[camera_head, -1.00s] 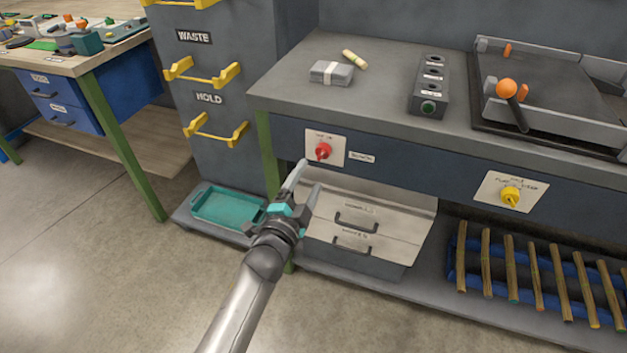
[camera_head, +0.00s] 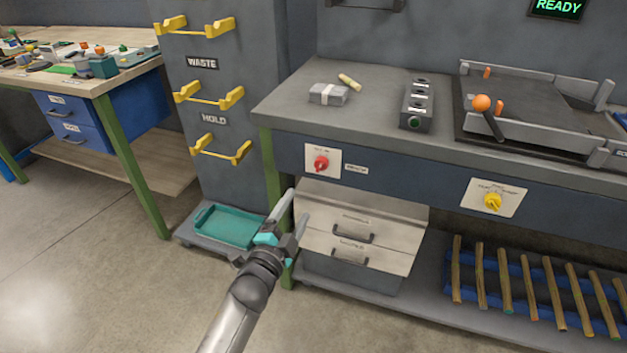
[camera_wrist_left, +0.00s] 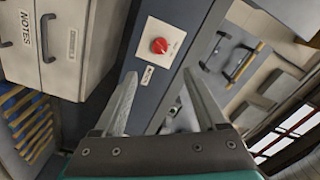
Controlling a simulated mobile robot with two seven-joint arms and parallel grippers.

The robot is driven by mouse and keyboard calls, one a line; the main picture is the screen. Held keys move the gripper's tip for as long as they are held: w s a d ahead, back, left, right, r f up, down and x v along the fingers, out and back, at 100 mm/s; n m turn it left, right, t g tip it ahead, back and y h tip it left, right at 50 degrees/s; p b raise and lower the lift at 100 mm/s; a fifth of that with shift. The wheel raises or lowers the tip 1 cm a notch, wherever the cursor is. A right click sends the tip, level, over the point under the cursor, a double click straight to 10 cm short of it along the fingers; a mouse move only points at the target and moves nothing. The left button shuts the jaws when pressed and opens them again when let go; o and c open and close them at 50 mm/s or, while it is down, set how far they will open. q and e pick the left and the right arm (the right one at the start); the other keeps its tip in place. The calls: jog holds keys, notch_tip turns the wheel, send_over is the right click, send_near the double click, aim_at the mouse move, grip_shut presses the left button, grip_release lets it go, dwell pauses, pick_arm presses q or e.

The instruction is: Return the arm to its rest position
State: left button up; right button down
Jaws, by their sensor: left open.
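My left gripper (camera_head: 294,215) is open and empty in the head view. It hangs in front of the workbench, below the red knob (camera_head: 321,163) and at the left side of the grey drawer unit (camera_head: 360,236). In the left wrist view its two fingers (camera_wrist_left: 160,100) stand apart with nothing between them. The red knob also shows there (camera_wrist_left: 159,46), beyond the fingertips. Whether the fingers touch the bench is not clear, but I see no contact. My right gripper is in neither view.
The workbench (camera_head: 290,100) carries a grey block, a socket block (camera_head: 417,106) and a fenced tray (camera_head: 540,95). A teal tray (camera_head: 228,228) lies low beside the drawer unit. A rack of wooden sticks (camera_head: 532,285) stands at lower right. The floor at left is clear.

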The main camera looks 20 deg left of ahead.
pick_arm(q)
jog(key=s+f+n+g+p, duration=0.1)
jog(key=s+f+n+g, duration=0.15)
jog(key=s+f, duration=0.4)
jog(key=s+f+n+g, duration=0.1)
jog(key=s+f+g, duration=0.2)
jog(key=f, duration=0.6)
jog(key=s+f+n+g+p, duration=0.15)
jog(key=s+f, duration=0.25)
jog(key=f, duration=0.4)
jog(key=s+a+f+n+g, duration=0.1)
jog(key=s+f+n+g, duration=0.1)
jog(key=s, duration=0.7)
jog(key=s+a+f+n+g+y+p, duration=0.1)
jog(key=s+f+g, duration=0.3)
jog(key=s, duration=0.5)
jog(key=s+a+f+n+g, duration=0.2)
jog(key=s+f, duration=0.5)
jog(key=s, duration=0.2)
jog(key=shift+s+a+n+g+y, duration=0.2)
jog(key=shift+s+n+g+y, duration=0.1)
jog(key=shift+s+g, duration=0.1)
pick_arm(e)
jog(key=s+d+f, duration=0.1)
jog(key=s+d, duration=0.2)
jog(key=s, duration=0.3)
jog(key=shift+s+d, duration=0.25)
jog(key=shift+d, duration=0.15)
